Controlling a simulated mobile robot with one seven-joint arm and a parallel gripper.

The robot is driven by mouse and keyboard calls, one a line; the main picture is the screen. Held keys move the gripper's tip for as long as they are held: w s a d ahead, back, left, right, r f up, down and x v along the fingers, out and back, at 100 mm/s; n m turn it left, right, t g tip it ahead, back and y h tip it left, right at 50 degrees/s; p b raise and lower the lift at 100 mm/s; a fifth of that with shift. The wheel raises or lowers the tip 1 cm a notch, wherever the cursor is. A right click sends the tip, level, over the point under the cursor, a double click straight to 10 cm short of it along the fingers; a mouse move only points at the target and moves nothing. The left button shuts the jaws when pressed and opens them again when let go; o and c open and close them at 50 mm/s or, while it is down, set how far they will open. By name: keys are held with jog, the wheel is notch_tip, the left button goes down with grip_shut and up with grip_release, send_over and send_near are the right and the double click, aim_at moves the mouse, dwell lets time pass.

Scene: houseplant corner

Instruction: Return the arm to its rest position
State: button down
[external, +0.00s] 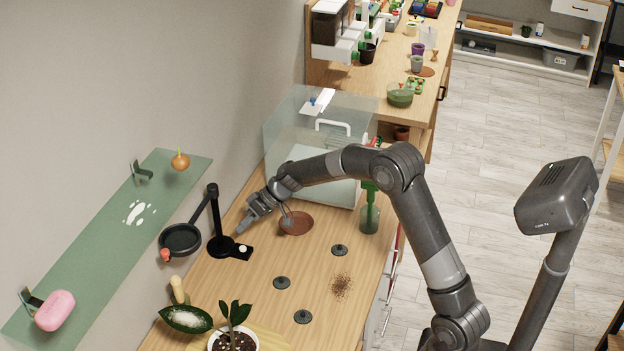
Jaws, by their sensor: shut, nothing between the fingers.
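My arm reaches from the lower right over the wooden counter (255,290), bent high at its elbow. My gripper (241,228) is at the arm's left end, pointing down and left. Its fingers are shut with nothing held. It is close to the black stand with a round dish (181,240), just above and right of the stand's base. I cannot tell whether it touches the stand. A brown round saucer (297,223) lies on the counter to the right of the gripper.
A clear box (312,125) stands behind the arm, and a green bottle (369,215) stands beside it. Several black discs (339,250) and a brown crumb patch (341,286) lie on the counter. A potted plant (235,339) stands in front. A green glass shelf (110,240) is on the left wall.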

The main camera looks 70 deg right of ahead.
jog(key=shift+r, duration=0.5)
jog(key=s+a+r+n+g+h, duration=0.1)
jog(key=s+a+r, duration=0.6)
jog(key=s+a, duration=0.15)
jog(key=s+a+r+n+g+h, duration=0.1)
jog(key=s+a+r, duration=0.55)
jog(key=s, duration=0.35)
jog(key=s+a+h, duration=0.1)
jog(key=s, duration=1)
jog(key=s+a+h, duration=0.2)
jog(key=s, duration=1)
jog(key=shift+a+f, duration=0.3)
dwell(1.0)
